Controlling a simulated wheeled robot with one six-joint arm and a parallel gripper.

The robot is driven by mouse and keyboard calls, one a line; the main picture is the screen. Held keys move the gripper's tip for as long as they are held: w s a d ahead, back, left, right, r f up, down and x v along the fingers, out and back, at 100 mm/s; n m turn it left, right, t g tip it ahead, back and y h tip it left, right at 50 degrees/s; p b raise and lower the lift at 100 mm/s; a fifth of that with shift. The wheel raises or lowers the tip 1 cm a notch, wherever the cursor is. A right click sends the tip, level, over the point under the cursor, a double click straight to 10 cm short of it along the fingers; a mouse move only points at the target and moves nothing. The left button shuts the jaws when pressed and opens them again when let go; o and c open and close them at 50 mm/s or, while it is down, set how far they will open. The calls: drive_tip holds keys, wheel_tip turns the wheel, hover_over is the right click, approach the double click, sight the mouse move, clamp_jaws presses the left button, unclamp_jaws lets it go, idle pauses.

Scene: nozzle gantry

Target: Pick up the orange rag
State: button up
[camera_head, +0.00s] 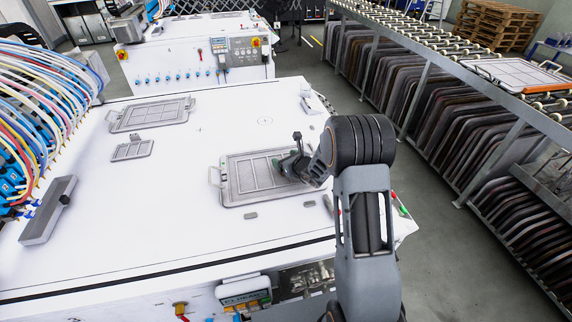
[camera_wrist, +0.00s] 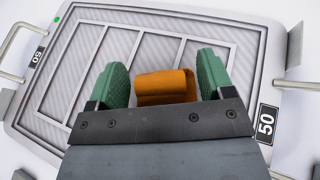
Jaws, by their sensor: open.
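The orange rag (camera_wrist: 166,86) is a rolled or folded cloth, seen in the wrist view between the two green fingers of my gripper (camera_wrist: 161,84). The fingers are open, with a gap on each side of the rag. The near part of the rag is hidden behind my gripper's body. It lies over a grey ribbed tray (camera_wrist: 75,70) with side handles and "50" labels. In the head view my gripper (camera_head: 291,168) is over the right part of this tray (camera_head: 238,182). The rag cannot be made out there.
The tray lies on a white tabletop (camera_head: 150,235). A second framed tray (camera_head: 152,114), a small grey plate (camera_head: 132,151) and a grey bar (camera_head: 48,212) lie further left. Cables and hoses (camera_head: 40,85) crowd the left edge. A rack of panels (camera_head: 430,110) stands right.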

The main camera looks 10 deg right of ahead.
drive_tip(key=shift+c, duration=0.2)
drive_tip(key=c, duration=0.9)
drive_tip(key=shift+c, duration=0.3)
drive_tip(key=shift+r, duration=0.1)
